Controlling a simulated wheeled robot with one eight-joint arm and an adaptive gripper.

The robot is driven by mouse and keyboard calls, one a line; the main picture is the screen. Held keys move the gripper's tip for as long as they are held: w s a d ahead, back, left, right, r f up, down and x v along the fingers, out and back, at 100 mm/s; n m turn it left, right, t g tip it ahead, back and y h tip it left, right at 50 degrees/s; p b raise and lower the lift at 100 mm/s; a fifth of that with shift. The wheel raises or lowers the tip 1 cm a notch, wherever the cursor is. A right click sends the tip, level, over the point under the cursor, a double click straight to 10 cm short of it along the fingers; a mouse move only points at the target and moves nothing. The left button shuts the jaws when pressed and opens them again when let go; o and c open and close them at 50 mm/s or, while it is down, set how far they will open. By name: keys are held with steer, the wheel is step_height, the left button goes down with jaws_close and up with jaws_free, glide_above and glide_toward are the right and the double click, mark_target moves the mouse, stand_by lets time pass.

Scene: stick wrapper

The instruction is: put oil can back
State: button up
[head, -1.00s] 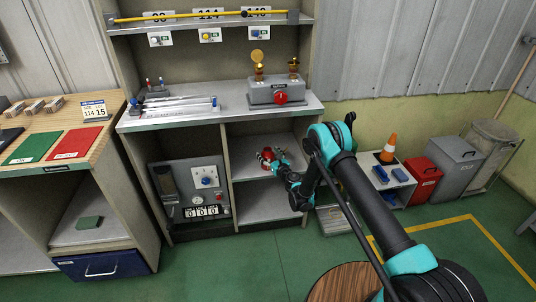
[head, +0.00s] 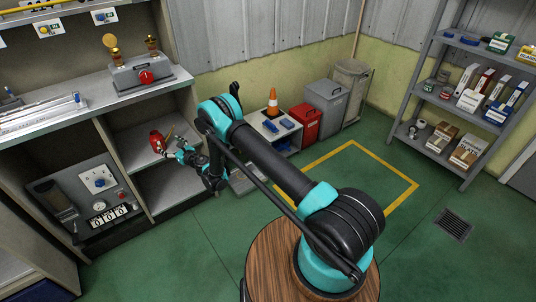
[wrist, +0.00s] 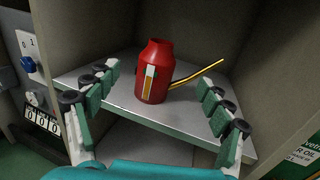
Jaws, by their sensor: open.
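The red oil can (wrist: 154,72) with a thin gold spout stands upright on a grey cabinet shelf (wrist: 118,101) in the wrist view. Its spout points to the right. The can also shows in the head view (head: 157,141), inside the upper open compartment. My gripper (wrist: 160,112) is open, with its fingers spread to the left and right of the can and apart from it. In the head view my gripper (head: 177,151) is at the front of that compartment, just right of the can.
A control panel with dials (head: 98,180) fills the compartment to the left. A grey box with a red knob (head: 146,76) sits on the counter above. A low shelf with an orange cone (head: 272,99) and a red bin (head: 305,123) stand to the right. A shelving rack (head: 450,105) is at the far right.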

steer(key=w+d+r+m+t+h, duration=0.2)
steer(key=w+d+r+m+h, duration=0.25)
steer(key=d+r+m, duration=0.4)
steer(key=w+d+r+m+t+h, duration=0.25)
steer(key=w+d+r+m, duration=0.3)
steer(key=d+r, duration=0.6)
steer(key=s+d+r+m+g+h, duration=0.1)
steer(key=s+d+r+m+h, duration=0.2)
steer(key=d, duration=0.4)
steer(key=d+r+m+h, duration=0.1)
steer(key=d+r+m, duration=0.1)
steer(key=d+m, duration=0.35)
steer(key=s+d+r+m+g+h, duration=0.1)
steer(key=s+d+r+m+h, duration=0.15)
steer(key=d, duration=0.55)
steer(key=s+d+m+g+h, duration=0.2)
steer(key=s+d+m+g, duration=0.3)
steer(key=s+d+m, duration=1.15)
steer(key=s+f+m+g+y, duration=0.1)
steer(key=s+f+m+g, duration=0.1)
steer(key=s, duration=1.2)
steer(key=s+f+m+g+y, duration=0.1)
steer(key=s+f+m+g, duration=0.1)
steer(key=s, duration=1.3)
step_height(320, 180, down, 2)
steer(key=shift+s+d+f+g, duration=0.2)
steer(key=shift+d+g, duration=0.25)
steer(key=shift+g, duration=0.2)
